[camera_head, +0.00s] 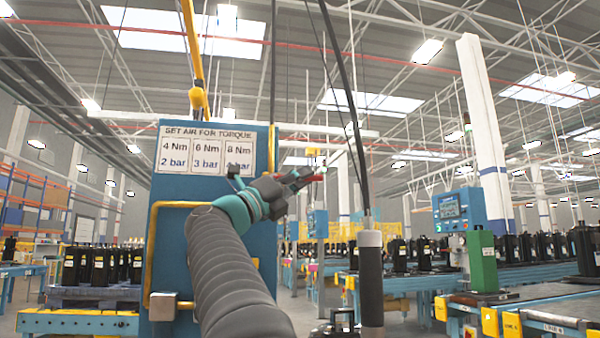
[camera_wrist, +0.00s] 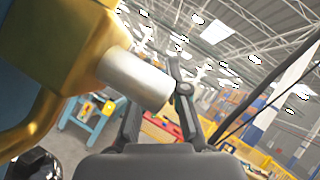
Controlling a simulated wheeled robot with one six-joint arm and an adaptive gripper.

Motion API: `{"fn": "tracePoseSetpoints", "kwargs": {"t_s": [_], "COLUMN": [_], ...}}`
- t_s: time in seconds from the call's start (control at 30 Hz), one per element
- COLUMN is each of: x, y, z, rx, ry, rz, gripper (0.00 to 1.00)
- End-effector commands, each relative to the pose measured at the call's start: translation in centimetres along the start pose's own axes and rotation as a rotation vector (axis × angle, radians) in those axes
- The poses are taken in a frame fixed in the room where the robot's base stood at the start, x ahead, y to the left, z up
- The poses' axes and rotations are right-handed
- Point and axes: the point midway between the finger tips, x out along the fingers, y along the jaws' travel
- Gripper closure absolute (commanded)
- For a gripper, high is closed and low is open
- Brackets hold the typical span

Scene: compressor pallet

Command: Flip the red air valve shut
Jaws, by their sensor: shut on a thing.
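My gripper (camera_head: 288,184) is raised at the right edge of the blue panel, at the end of my grey arm. It is shut on the red air valve (camera_head: 306,178), whose red part shows at the fingertips. In the wrist view, my gripper's fingers (camera_wrist: 160,108) reach up beside a brass-yellow body (camera_wrist: 70,50) with a pale metal cylinder (camera_wrist: 135,78) sticking out of it. The cylinder covers part of the left finger. The exact contact and the angle of the valve lever are hard to make out.
The blue panel (camera_head: 172,235) carries a torque sign (camera_head: 207,150) and a yellow pipe frame (camera_head: 153,225). A dark hanging tool with a grey sleeve (camera_head: 370,275) is at the right. Conveyors with black units (camera_head: 425,253) and a green block (camera_head: 482,262) stand beyond.

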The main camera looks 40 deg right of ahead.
Motion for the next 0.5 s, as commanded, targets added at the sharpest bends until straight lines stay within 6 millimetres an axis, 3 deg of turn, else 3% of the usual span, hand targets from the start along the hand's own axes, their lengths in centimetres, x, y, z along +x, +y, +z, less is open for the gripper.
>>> {"fn": "tracePoseSetpoints", "kwargs": {"t_s": [0.5], "x": [0.15], "y": [0.49], "z": [-0.53], "rx": [0.012], "ry": [0.056], "rz": [0.025], "gripper": [1.0]}}
